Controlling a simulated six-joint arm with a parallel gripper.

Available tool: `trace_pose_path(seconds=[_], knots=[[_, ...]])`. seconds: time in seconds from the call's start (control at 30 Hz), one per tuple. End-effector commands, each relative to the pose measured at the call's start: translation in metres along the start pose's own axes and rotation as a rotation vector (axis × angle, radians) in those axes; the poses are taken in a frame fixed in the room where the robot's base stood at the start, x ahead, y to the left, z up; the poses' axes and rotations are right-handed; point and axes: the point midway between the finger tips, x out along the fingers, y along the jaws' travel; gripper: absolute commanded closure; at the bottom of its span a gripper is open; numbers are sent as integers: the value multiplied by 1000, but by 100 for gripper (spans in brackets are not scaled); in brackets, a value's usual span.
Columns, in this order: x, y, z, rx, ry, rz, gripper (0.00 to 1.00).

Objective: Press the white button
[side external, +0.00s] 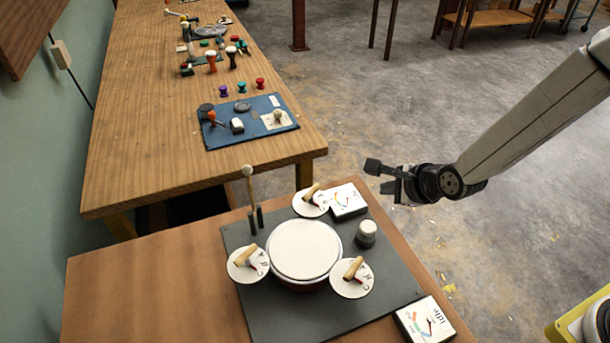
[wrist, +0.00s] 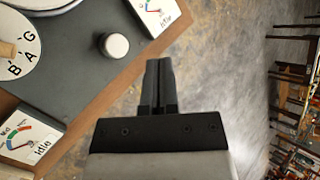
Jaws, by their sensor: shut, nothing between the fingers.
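The white button (side external: 367,228) is a round white cap on a short dark cylinder, upright on the dark board right of the drum. In the wrist view the white button (wrist: 115,45) lies left of the fingertips and is fully visible. My gripper (side external: 394,188) is in the air to the right of and above the button, apart from it. In the wrist view my gripper (wrist: 158,64) has its two fingers together with nothing between them, beyond the board's edge over the floor.
The drum (side external: 305,250) has several white dials with wooden pointers around it. A mallet (side external: 250,185) stands upright in a holder. Gauge boxes sit at the back (side external: 348,201) and front right (side external: 425,320). A long wooden table (side external: 150,150) bears small drums. Air around my gripper is clear.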

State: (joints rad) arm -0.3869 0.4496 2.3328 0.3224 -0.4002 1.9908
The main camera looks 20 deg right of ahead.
Motion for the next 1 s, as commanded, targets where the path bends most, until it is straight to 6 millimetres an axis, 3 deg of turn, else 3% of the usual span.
trace_pose_path(seconds=[0.3,1.0], knots=[[9,4,12,187,-29,-38,100],[15,8,10,203,-30,-40,100]])
